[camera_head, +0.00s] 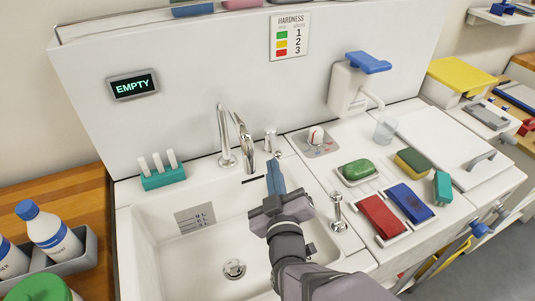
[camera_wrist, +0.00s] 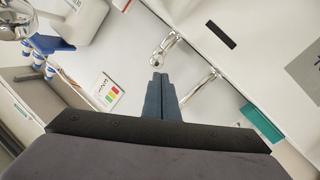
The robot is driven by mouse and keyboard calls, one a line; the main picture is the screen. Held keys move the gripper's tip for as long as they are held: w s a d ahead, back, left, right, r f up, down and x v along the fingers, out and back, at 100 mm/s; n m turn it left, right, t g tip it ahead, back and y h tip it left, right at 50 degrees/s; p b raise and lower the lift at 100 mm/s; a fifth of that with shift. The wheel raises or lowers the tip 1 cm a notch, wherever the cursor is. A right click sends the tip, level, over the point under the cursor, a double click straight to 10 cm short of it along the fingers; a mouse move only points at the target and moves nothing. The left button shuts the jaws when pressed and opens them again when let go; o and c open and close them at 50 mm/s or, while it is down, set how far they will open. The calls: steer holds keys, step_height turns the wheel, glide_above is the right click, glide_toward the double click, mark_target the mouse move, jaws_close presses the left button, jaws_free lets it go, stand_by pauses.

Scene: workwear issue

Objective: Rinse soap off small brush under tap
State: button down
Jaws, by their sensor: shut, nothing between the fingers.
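My gripper (camera_head: 274,178) is shut and empty, its blue fingers pointing up over the right part of the white sink basin (camera_head: 165,255). The fingers also show shut in the wrist view (camera_wrist: 158,82). The chrome tap (camera_head: 240,135) stands behind the basin, its curved spout just left of and behind my fingertips. I cannot tell whether water is running. A red block-shaped item (camera_head: 382,216) and a blue one (camera_head: 410,202) lie on white holders on the right counter; either may be a small brush, but no bristles show. I see no soap suds.
A green soap bar (camera_head: 358,170), a yellow-green sponge (camera_head: 412,163) and a teal block (camera_head: 441,188) are on the right counter. A clear cup (camera_head: 385,130) stands below a blue-topped dispenser (camera_head: 350,85). A teal stand (camera_head: 163,179) with white sticks sits behind the basin. Bottles (camera_head: 48,230) stand left.

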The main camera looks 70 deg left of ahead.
mark_target(275, 155)
steer(key=s+d+n, duration=0.1)
steer(key=n, duration=0.1)
steer(key=s+d+n+t+h+p, duration=0.1)
steer(key=n, duration=0.2)
steer(key=s+d+n+t, duration=0.1)
steer(key=s+n, duration=0.1)
steer(key=shift+d+r+h+p, duration=0.15)
steer(key=shift+d+h+p, duration=0.05)
steer(key=shift+h+p, duration=0.15)
steer(key=p+x, duration=0.2)
steer(key=x, duration=0.8)
steer(key=shift+w+d, duration=0.15)
steer(key=shift+w, duration=0.35)
steer(key=shift+w+d, duration=0.2)
steer(key=shift+w, duration=0.3)
steer(key=shift+d, duration=0.15)
